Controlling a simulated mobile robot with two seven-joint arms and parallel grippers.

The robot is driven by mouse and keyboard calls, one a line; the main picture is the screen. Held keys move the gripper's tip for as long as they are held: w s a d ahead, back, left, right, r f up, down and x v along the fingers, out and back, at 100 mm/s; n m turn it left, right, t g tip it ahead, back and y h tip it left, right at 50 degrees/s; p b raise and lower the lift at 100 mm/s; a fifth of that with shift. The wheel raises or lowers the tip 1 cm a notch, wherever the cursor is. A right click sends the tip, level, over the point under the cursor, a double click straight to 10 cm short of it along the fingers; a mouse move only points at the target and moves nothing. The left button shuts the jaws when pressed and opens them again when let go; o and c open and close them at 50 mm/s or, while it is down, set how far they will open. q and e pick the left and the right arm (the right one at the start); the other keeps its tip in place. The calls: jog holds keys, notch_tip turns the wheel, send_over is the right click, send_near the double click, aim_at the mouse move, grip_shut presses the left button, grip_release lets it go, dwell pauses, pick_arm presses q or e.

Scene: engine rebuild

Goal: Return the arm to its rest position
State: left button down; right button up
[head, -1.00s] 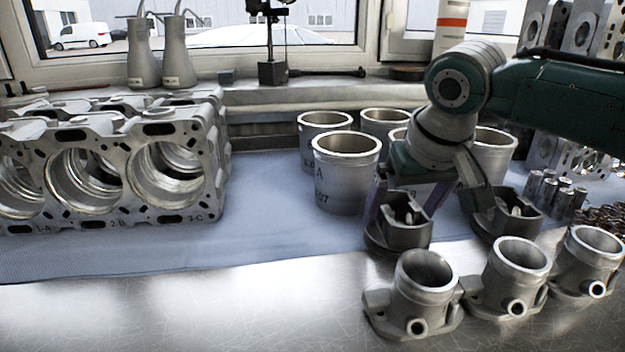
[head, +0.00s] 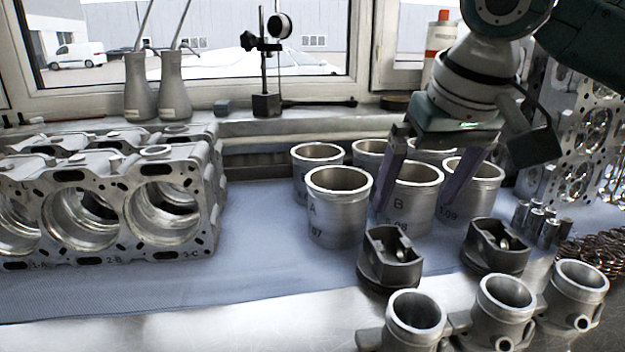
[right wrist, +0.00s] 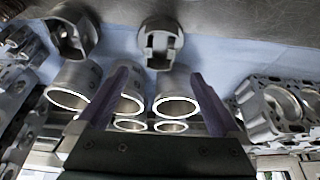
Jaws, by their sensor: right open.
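My right gripper (head: 419,208) is open and empty. In the head view its two purple fingers point down on either side of the grey cylinder liner marked B (head: 411,190); I cannot tell whether they touch it. In the right wrist view the open fingers (right wrist: 163,76) spread over the liners, with nothing held between them. A piston (head: 390,256) stands on the blue mat in front of the liners, clear of the fingers, and a second piston (head: 496,246) stands to its right. My left gripper is not in view.
Liner A (head: 338,215) stands left of the gripper, with several more liners behind. Flanged cylinders (head: 416,318) line the front edge. An engine block (head: 110,215) is at the left, and cylinder heads (head: 590,125) are at the right. The blue mat (head: 265,240) is clear between block and liners.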

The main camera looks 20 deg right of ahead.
jog(key=s+a+f+n+y+p, duration=0.1)
jog(key=s+a+f+n+p, duration=0.15)
jog(key=s+a, duration=0.4)
jog(key=s+a+f+n+y+p, duration=0.1)
jog(key=s+a+f+n+p, duration=0.1)
jog(key=s+a+p, duration=0.45)
jog(key=s+d+r, duration=0.2)
jog(key=s+d, duration=0.2)
jog(key=s, duration=0.5)
notch_tip(320, 180, up, 38)
jog(key=p, duration=3.7)
jog(key=shift+s+f+g+h+p, duration=0.15)
jog(key=shift+s+g+h+p, duration=0.15)
jog(key=shift+h+p, duration=0.1)
